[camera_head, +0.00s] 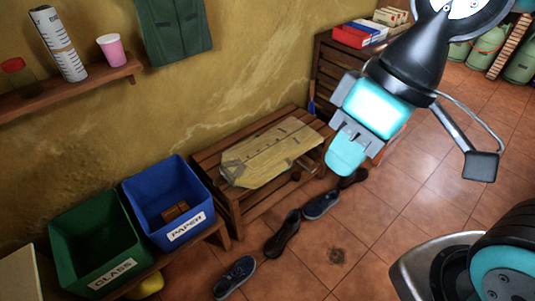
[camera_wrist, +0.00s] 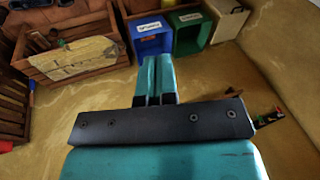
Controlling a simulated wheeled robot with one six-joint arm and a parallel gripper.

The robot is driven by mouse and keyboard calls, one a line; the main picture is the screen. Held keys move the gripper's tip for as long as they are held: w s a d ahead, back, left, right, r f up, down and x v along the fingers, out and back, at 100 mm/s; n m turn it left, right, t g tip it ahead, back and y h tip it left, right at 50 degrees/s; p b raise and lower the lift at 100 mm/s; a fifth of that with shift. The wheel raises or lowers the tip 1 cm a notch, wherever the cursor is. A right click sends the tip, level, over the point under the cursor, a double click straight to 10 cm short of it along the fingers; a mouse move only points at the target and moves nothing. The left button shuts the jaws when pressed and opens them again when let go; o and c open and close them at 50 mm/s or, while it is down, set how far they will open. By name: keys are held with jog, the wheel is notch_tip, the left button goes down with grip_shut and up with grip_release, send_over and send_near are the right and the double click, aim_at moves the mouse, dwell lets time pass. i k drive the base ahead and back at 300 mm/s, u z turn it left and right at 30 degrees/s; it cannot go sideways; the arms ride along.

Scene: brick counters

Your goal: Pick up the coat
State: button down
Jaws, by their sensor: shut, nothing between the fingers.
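A tan, buttoned garment, which looks like a folded coat (camera_head: 268,153), lies flat on a slatted wooden bench (camera_head: 250,205). It also shows at the upper left of the wrist view (camera_wrist: 75,58). A dark green garment (camera_head: 175,32) hangs on the wall at the top left; only its lower part is in view, and I cannot tell its kind. My gripper (camera_head: 345,158) is shut and empty, in front of the bench's right end in the head view. Its teal fingers are together in the wrist view (camera_wrist: 157,78), apart from the tan garment.
A blue paper bin (camera_head: 165,200) and a green glass bin (camera_head: 95,240) stand left of the bench. Several dark shoes (camera_head: 283,234) lie on the tiles before it. A wooden cabinet (camera_head: 330,75) stands behind my gripper. A wall shelf (camera_head: 75,90) holds a pink cup. Tiled floor at right is mostly clear.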

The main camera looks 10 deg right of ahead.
aim_at(253, 162)
jog(key=z, duration=1)
jog(key=i, duration=1.15)
jog(key=u, duration=2.4)
